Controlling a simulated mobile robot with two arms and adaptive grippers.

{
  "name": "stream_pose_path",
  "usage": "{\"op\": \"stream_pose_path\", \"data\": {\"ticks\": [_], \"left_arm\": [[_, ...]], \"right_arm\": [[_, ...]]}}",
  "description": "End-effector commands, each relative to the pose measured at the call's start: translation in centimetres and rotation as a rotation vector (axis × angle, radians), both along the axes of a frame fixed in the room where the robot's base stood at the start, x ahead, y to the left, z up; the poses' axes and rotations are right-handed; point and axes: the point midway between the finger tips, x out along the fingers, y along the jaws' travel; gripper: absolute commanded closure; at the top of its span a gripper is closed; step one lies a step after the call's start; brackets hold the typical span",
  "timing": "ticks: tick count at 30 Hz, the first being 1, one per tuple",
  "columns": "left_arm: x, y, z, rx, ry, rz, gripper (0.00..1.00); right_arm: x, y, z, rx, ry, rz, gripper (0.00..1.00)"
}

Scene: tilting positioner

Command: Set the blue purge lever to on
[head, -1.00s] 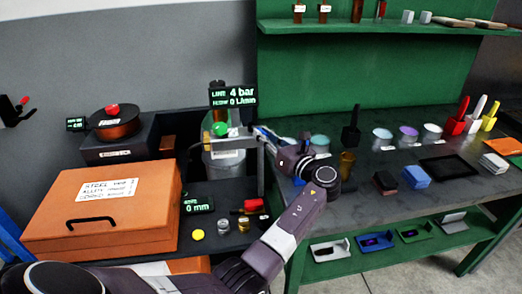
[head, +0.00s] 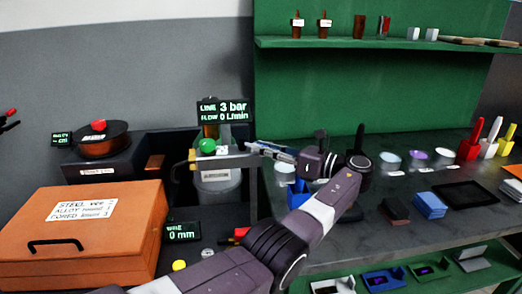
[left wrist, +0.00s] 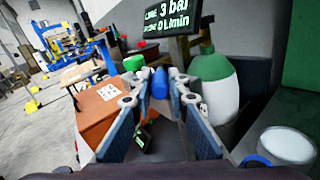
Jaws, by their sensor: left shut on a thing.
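The blue purge lever (left wrist: 160,83) shows in the left wrist view as a blue rounded piece between the fingertips. My left gripper (left wrist: 160,100) is shut on it. In the head view my left gripper (head: 254,149) points left beside the gas cylinder (head: 216,190), at the end of the bracket by its top. The lever is not clearly visible there, and its exact angle cannot be told. The line display (head: 222,110) above the cylinder reads 3 bar and flow 0 L/min. My right gripper is not in view.
A green knob (head: 207,145) sits left of my gripper. An orange box (head: 85,235) and a wire spool (head: 103,139) stand at left. A green-backed bench (head: 400,235) at right holds cups, blocks and a dark tray (head: 465,194). The cylinder (left wrist: 218,85) is close by in the wrist view.

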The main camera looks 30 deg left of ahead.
Motion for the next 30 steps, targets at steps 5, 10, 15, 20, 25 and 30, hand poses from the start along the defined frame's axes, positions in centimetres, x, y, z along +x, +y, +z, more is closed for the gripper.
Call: {"op": "stream_pose_path", "data": {"ticks": [5,10,15,20,25,30], "left_arm": [[0.1,-0.1,0.0,0.000,0.001,-0.001,1.00],[0.1,-0.1,0.0,0.000,0.000,-0.001,1.00],[0.0,-0.1,0.0,0.000,0.000,-0.001,0.74],[0.0,-0.1,0.0,0.000,0.000,0.000,0.67],[0.0,-0.1,0.1,-0.001,0.000,0.001,0.67],[0.0,0.0,1.6,0.000,-0.005,0.001,0.67]], "right_arm": [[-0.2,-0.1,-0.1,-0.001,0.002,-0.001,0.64],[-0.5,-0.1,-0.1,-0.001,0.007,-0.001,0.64],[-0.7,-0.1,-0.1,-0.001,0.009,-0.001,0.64],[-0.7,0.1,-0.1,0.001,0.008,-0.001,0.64],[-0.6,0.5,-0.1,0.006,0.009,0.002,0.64],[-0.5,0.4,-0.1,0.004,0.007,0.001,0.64]]}}
